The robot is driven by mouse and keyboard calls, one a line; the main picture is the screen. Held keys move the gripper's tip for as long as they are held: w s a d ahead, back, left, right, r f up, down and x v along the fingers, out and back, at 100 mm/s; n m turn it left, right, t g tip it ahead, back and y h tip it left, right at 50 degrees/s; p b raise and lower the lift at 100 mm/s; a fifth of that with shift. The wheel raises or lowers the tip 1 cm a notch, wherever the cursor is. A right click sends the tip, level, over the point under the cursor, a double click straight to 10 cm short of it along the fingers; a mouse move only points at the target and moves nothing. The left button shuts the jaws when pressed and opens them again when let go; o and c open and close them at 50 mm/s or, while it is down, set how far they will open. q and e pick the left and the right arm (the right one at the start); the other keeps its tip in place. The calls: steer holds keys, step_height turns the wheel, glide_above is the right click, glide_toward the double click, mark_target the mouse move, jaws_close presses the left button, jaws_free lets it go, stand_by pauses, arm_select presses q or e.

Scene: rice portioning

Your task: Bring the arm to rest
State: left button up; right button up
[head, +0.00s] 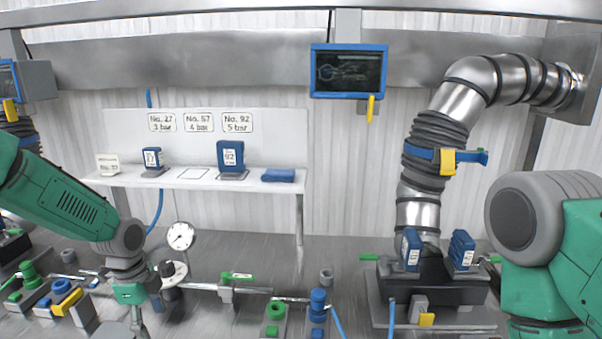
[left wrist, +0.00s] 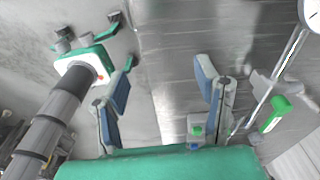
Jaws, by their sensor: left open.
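My left arm (head: 65,205) reaches in from the left of the head view and bends down at its grey wrist joint. My left gripper (head: 138,325) is at the bottom edge there, mostly cut off, above the grey work surface. In the left wrist view the left gripper (left wrist: 163,95) has its two blue-padded fingers wide apart, with nothing between them. My right arm (head: 565,250) shows at the right edge; its gripper is out of the picture.
A pressure gauge (head: 181,236) and a pipe with a green-handled valve (head: 237,276) stand right of my left gripper. A shelf (head: 205,178) holds blue blocks behind. A black fixture (head: 435,282) with two blue blocks stands at right, below a steel duct (head: 465,90).

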arm_select(q)
steer(key=s+d+f+n, duration=0.3)
steer(key=s+f+n, duration=0.3)
steer(key=s, duration=0.4)
steer(key=s+d+f+n, duration=0.3)
steer(key=s+f+n, duration=0.1)
steer(key=s+f, duration=0.55)
steer(key=s+a+n+y, duration=0.1)
steer(key=s+a+n, duration=0.2)
steer(key=s+n, duration=1)
step_height(320, 180, down, 12)
steer(key=s+m+b, duration=0.2)
steer(key=m+b, duration=0.3)
steer(key=b, duration=0.8)
steer(key=shift+s+d+r+m+t, duration=0.2)
steer(key=shift+d+m+t, duration=0.2)
steer(key=shift+d, duration=0.05)
